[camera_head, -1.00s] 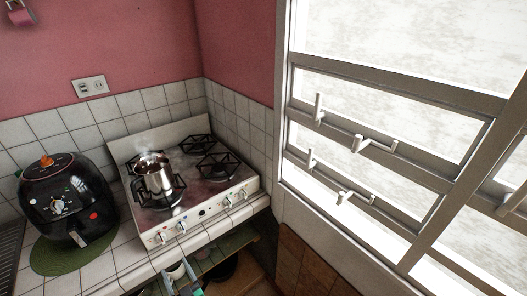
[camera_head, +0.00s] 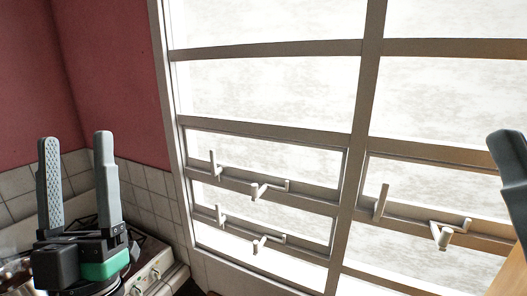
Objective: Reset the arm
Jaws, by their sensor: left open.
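My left gripper (camera_head: 76,150) stands upright at the lower left, in front of the stove. Its two grey fingers point up and are spread apart, with nothing between them. Its body is black with a green part. At the right edge a dark finger-like part of what looks like my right gripper (camera_head: 511,160) shows. The rest of it is cut off, so its opening does not show.
The white stove (camera_head: 153,272) is mostly hidden behind my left gripper. A large barred window (camera_head: 355,150) with several protruding handles fills the middle and right. Pink wall (camera_head: 110,85) and white tiles (camera_head: 145,185) lie to the left.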

